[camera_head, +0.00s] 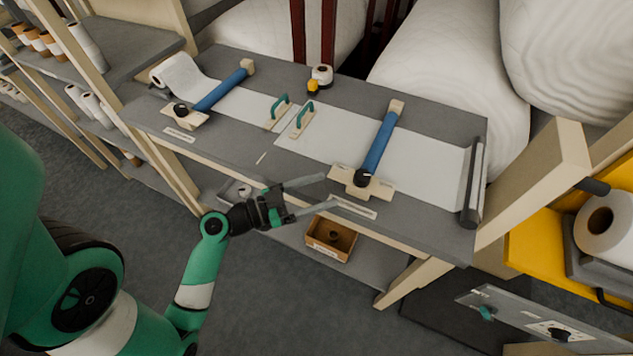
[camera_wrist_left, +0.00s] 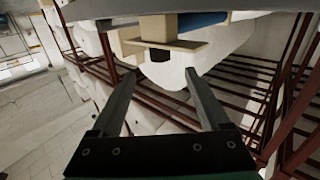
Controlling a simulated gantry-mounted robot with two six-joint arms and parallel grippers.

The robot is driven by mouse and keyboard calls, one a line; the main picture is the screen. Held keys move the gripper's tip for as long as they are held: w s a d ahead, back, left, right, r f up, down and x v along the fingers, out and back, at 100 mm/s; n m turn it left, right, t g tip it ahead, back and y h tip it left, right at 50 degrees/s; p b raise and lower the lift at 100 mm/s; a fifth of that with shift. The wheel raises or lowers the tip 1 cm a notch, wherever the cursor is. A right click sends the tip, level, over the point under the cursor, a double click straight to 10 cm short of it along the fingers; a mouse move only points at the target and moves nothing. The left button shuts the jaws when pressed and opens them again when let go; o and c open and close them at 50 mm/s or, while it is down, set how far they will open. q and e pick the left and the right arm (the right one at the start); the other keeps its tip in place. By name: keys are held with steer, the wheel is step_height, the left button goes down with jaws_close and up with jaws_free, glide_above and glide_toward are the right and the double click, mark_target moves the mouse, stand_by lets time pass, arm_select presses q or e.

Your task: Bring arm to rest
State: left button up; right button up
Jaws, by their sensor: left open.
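My left gripper (camera_head: 322,191) is open and empty. It hangs in front of the front edge of the grey workbench (camera_head: 225,150), above the lower shelf. In the left wrist view its two fingers (camera_wrist_left: 160,77) stand apart with nothing gripped between them. Behind them, a beige block and part of a blue bar (camera_wrist_left: 200,20) show at the top. My right gripper is in neither view.
On the bench lie white wadding sheets (camera_head: 420,160) under blue rollers (camera_head: 380,143) (camera_head: 220,92), and green-handled blocks (camera_head: 302,120). A wooden box (camera_head: 331,239) sits on the shelf below. Shelving stands at left; a yellow unit (camera_head: 538,250) at right. The floor at lower middle is clear.

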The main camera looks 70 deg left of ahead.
arm_select(q)
steer(key=shift+s, duration=0.4)
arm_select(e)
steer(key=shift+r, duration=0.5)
arm_select(q)
steer(key=shift+w+d, duration=0.1)
steer(key=shift+d, duration=0.05)
